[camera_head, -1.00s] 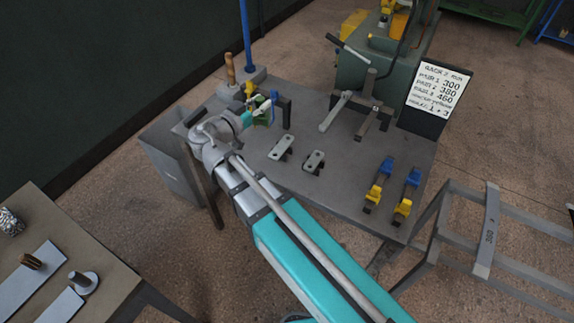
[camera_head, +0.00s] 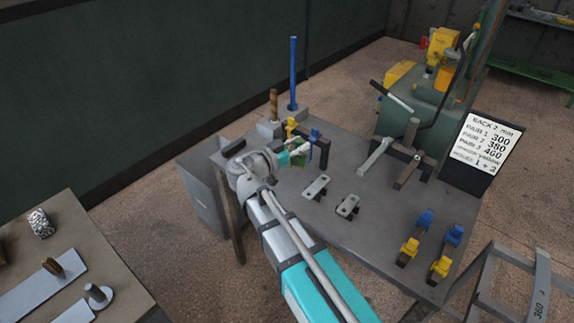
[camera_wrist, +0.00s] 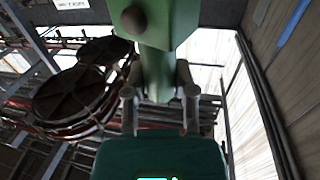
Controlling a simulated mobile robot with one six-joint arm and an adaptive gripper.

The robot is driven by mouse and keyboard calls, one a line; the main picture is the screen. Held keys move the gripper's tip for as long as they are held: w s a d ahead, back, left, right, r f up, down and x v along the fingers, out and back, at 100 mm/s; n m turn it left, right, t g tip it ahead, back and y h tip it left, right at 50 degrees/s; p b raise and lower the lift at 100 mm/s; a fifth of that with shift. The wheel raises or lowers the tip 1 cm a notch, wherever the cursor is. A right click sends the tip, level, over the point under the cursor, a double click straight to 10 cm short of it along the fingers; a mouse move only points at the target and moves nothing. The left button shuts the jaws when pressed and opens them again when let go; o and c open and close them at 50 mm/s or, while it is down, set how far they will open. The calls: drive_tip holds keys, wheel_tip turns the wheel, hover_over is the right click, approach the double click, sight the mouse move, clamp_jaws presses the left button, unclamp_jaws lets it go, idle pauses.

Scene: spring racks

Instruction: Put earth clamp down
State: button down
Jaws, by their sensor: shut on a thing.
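The earth clamp, a green piece, shows at my gripper in the head view (camera_head: 299,159), over the far left part of the grey table (camera_head: 345,215). In the wrist view my gripper (camera_wrist: 159,100) has a finger on either side of the green clamp (camera_wrist: 156,66), shut on it. The clamp fills the upper middle of that view, with a dark round knob on it. In the head view my gripper is small and partly hides the clamp. I cannot tell whether the clamp touches the table.
A dark bracket (camera_head: 318,138) with yellow and blue parts stands just behind the clamp. A wooden-handled tool (camera_head: 274,104) and a blue post (camera_head: 293,75) are beyond. Two grey plates (camera_head: 316,187) and blue-yellow clamps (camera_head: 416,240) lie rightward.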

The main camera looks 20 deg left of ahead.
drive_tip(key=w+a+f+b, duration=0.7)
drive_tip(key=a+f, duration=0.1)
drive_tip(key=shift+a+b, duration=0.3)
drive_tip(key=shift+f, duration=0.1)
drive_tip(key=shift+w+a+f+b, duration=0.15)
drive_tip(key=shift+f+b, duration=0.85)
drive_tip(key=shift+w+a+f+b, duration=0.1)
drive_tip(key=shift+w+f+b, duration=0.05)
drive_tip(key=shift+f+b, duration=0.85)
drive_tip(key=shift+f, duration=0.15)
